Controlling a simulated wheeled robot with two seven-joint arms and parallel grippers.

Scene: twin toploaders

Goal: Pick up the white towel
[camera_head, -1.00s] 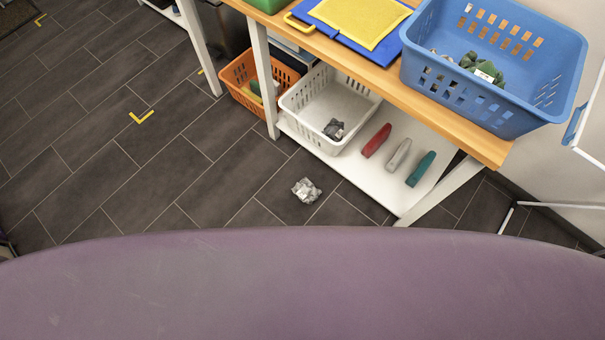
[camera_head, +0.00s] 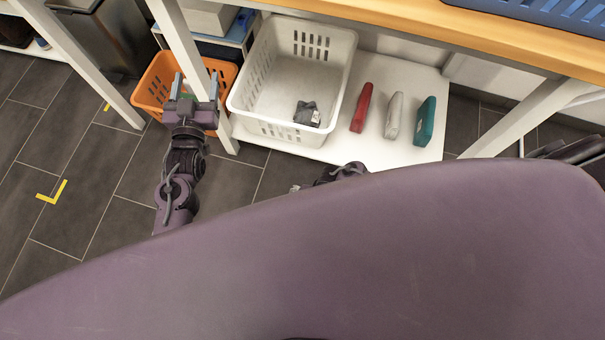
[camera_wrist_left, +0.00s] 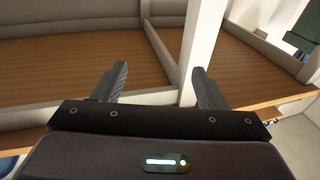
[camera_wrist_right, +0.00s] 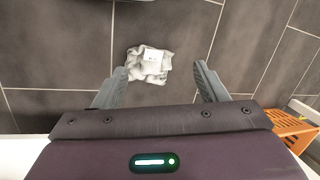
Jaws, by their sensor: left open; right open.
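A crumpled whitish towel (camera_wrist_right: 150,66) with a pale label lies on the dark tiled floor in the right wrist view. It appears beyond my right gripper (camera_wrist_right: 161,67), which is open and empty, with the towel between its fingertips' lines but not touched. In the head view my purple body hides most of that spot; only part of my right arm and a small pale patch show. My left gripper (camera_head: 196,86) is open and empty, raised in front of a white table leg (camera_head: 180,45); the leg also shows behind the fingers in the left wrist view (camera_wrist_left: 202,45).
A white basket (camera_head: 248,104) holding a grey item (camera_head: 307,113) stands on the low white shelf (camera_head: 345,152). An orange basket (camera_head: 152,98) stands left. Floor is clear at left.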

